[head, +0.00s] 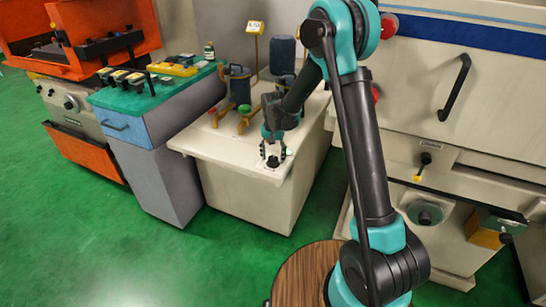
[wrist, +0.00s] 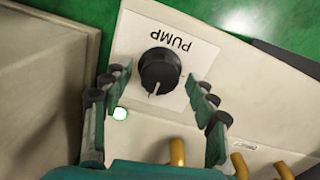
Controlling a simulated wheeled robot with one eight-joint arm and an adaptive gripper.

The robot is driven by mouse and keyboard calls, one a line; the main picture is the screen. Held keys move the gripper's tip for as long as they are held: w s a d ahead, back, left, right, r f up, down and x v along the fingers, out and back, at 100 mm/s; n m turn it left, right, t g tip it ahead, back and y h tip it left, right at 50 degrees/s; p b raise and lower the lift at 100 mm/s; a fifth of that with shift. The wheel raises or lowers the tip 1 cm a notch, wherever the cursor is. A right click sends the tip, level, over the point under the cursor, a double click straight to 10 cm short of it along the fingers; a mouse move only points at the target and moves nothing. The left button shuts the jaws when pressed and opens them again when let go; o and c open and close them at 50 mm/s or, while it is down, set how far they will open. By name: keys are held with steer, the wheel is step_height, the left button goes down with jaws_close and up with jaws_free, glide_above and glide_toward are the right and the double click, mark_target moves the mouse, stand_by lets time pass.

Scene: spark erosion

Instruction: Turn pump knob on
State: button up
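The pump knob (wrist: 160,72) is a round black dial with a white pointer line. It sits on a white plate marked PUMP (wrist: 180,35), and its line points toward the bottom of the wrist view. My gripper (wrist: 160,88) is open, with one finger on each side of the knob, and no contact with it shows. In the head view my gripper (head: 273,160) is over the front part of the cream pump cabinet top (head: 225,150) and hides most of the knob.
Brass-coloured pipes (wrist: 177,150) rise close to my gripper. Dark pump canisters (head: 238,84) stand behind on the cabinet. A grey cabinet with a green top (head: 150,95) is at left, and a large cream machine (head: 430,100) is at right. Green floor is open in front.

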mark_target(273, 158)
step_height(273, 158, up, 12)
stand_by(0.7)
